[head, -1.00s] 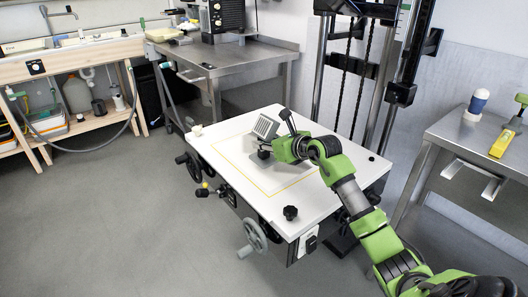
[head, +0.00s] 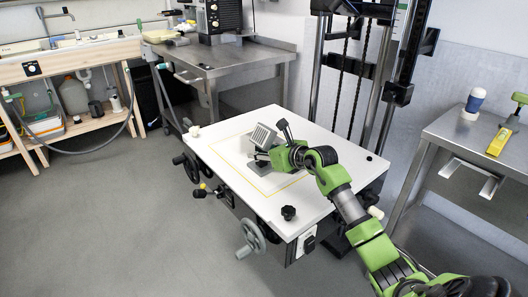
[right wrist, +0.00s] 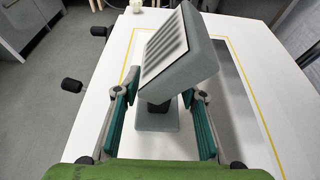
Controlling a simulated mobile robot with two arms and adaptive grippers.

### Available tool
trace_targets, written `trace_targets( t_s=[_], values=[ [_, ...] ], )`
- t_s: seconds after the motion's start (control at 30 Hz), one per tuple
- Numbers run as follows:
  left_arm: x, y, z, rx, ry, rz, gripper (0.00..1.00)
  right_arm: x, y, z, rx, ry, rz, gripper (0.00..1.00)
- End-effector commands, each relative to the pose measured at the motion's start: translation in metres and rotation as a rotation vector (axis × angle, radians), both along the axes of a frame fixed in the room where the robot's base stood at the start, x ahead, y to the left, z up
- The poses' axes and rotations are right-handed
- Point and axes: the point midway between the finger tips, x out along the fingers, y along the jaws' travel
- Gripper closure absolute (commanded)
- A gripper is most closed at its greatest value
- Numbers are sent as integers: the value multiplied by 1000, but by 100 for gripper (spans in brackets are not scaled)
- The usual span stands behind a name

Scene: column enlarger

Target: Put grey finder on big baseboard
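The grey finder (head: 262,137) has a slanted head with a pale panel, a dark stem and a flat grey base. It stands upright on the white big baseboard (head: 318,203), inside the yellow outline; its base appears to rest on the board. My right gripper (head: 262,157) is low over the board at the finder. In the right wrist view, the finder's head (right wrist: 180,62) rises between the fingers of my right gripper (right wrist: 160,108). The fingers are spread, with gaps visible on both sides of the stem. My left gripper is out of view.
Black hand wheels and a grey crank (head: 252,237) stick out from the baseboard's near left side. A black knob (head: 288,213) sits near its front corner. The column (head: 355,85) rises behind. A metal table (head: 490,150) with a bottle and yellow tool stands right.

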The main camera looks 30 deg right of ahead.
Motion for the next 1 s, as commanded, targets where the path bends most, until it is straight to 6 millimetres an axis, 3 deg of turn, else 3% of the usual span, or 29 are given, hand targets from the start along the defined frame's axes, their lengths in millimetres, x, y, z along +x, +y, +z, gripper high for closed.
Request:
trace_targets(
  t_s=[0.17,0.3,0.63,1.0],
  values=[
    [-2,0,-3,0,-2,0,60,-13,-2,7,0,0,-1,62],
    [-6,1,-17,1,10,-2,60,-39,-4,17,-4,2,-1,62],
    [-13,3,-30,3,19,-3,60,-97,-8,42,-1,1,-1,62],
    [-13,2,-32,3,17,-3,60,-111,-8,48,0,0,1,62]
  ],
)
